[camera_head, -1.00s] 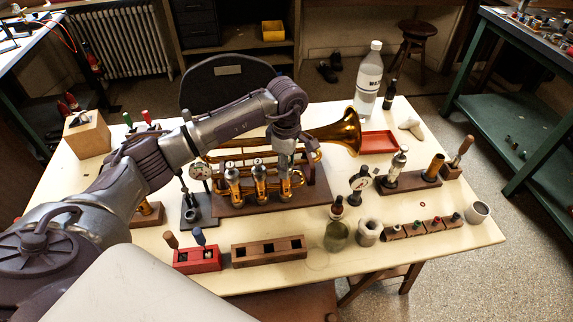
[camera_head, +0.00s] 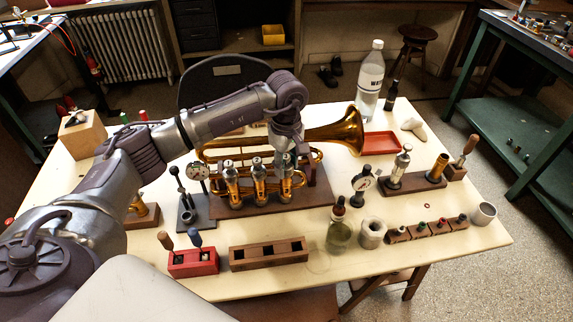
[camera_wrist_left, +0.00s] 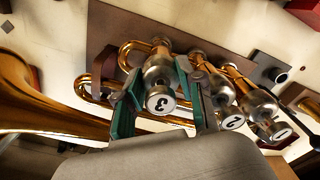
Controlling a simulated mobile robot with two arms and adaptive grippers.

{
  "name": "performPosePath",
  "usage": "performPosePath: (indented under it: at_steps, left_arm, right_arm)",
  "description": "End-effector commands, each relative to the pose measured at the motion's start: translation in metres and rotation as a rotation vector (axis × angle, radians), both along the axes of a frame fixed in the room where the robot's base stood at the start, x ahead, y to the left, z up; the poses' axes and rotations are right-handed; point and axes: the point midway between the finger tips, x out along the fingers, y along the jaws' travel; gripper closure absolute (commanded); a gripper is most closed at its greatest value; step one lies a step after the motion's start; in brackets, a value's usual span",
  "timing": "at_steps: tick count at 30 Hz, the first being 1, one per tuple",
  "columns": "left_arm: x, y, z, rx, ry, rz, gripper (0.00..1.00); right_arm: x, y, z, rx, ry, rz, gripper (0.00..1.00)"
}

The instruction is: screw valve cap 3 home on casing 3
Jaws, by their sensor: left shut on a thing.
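The brass horn (camera_head: 345,131) lies on a brown wooden stand (camera_head: 319,190). Its valve casings stand in a row, with caps 1 and 2 (camera_wrist_left: 232,122) on the left two. My left gripper (camera_head: 284,160) points down over casing 3 (camera_head: 285,188), the rightmost. In the left wrist view its green-padded fingers (camera_wrist_left: 159,103) close around valve cap 3 (camera_wrist_left: 161,102), whose white top reads 3. The cap is in line with the silver and brass casing 3 (camera_wrist_left: 158,69) beneath it. How far the thread is engaged cannot be told. My right gripper is out of view.
Dial gauges (camera_head: 363,182) stand left and right of the horn. In front are a red tool block (camera_head: 193,263), an empty three-hole wooden block (camera_head: 268,254) and a glass bottle (camera_head: 339,233). A red tray (camera_head: 381,143) lies behind right. The front right corner is mostly clear.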

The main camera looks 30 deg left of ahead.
Motion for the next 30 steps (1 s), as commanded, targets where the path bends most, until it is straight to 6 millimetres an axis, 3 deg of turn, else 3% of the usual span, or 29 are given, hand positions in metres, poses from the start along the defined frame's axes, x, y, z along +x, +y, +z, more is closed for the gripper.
performPosePath:
  at_steps: [6,24,30]
  left_arm:
    - [0.001,0.001,-0.001,0.001,-0.002,-0.029,1.0]
    - [0.0,0.001,-0.001,0.002,-0.004,-0.43,1.0]
    - [0.0,0.001,0.001,0.002,-0.002,-0.449,1.0]
  right_arm:
    - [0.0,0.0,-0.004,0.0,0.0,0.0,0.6]
    - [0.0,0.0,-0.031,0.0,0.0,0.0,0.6]
    - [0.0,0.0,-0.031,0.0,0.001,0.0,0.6]
